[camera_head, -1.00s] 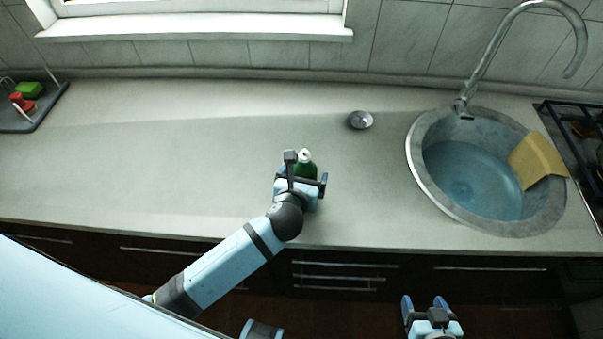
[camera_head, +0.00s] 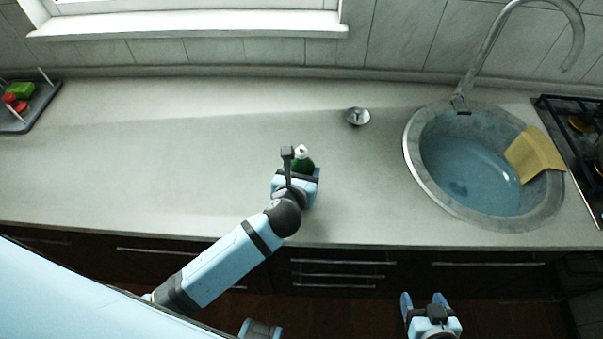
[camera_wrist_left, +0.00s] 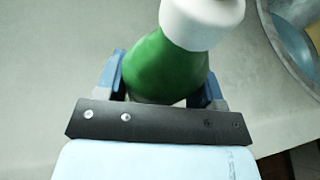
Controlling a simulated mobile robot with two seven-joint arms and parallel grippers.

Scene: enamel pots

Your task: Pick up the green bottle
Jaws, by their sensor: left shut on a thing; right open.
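The green bottle (camera_head: 304,164) with a white cap stands at the middle of the counter in the head view, partly hidden by my left gripper (camera_head: 297,178). In the left wrist view the green bottle (camera_wrist_left: 168,68) is between the two blue fingers of my left gripper (camera_wrist_left: 163,80), which is shut on it. The bottle looks slightly tilted there. I cannot tell whether its base touches the counter. My right gripper (camera_head: 425,300) is open and empty in front of the counter, at the lower right.
The light counter (camera_head: 180,150) is clear around the bottle. A round sink (camera_head: 412,160) with a yellow cloth or board (camera_head: 533,151) lies to the right, beside a stove (camera_head: 580,140). A small metal piece (camera_head: 357,116) lies behind the bottle. A dark tray (camera_head: 40,103) with small items is at far left.

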